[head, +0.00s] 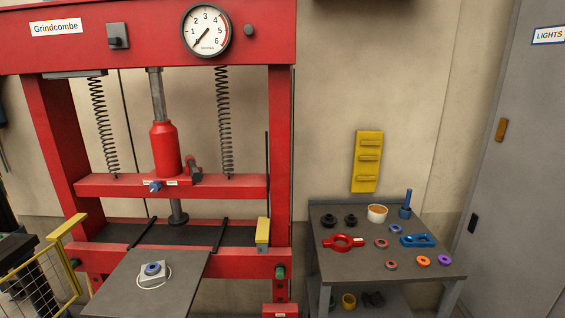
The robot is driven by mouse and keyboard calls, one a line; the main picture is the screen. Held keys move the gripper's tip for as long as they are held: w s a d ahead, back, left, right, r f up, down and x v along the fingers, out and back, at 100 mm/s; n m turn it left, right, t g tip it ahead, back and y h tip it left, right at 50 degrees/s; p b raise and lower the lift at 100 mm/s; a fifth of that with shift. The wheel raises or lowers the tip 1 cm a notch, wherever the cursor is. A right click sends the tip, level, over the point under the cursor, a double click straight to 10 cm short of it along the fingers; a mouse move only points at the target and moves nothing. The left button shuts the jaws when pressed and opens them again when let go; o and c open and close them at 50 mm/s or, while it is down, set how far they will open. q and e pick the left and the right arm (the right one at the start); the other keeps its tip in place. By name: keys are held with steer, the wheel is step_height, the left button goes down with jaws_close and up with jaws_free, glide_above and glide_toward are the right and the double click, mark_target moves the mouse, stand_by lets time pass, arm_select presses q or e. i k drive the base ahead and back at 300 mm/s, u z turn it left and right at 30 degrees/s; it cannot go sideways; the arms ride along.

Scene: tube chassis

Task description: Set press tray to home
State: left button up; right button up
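The press tray (185,290) is a flat grey plate that sticks out in front of the red press (282,150), below its bed. Its near edge runs down to the bottom of the view. A small white block (163,272) with a blue ring (153,268) on it sits on the tray, with a thin white loop around it. The press ram (178,212) hangs over the dark bed (115,233) behind the tray. Two dark bars (222,235) lie across the bed. Neither of my grippers is in view.
A grey side table (345,275) at the right holds a red clamp-like part (343,241), a blue part (417,240), a cup (377,213) and several rings. A yellow guard rail (66,226) stands left of the tray. A grey cabinet (525,180) stands far right.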

mark_target(122, 295)
steer(key=u, duration=1.15)
steer(key=k, duration=0.45)
steer(key=u, duration=0.1)
steer(key=i, duration=0.9)
steer(key=z, duration=0.5)
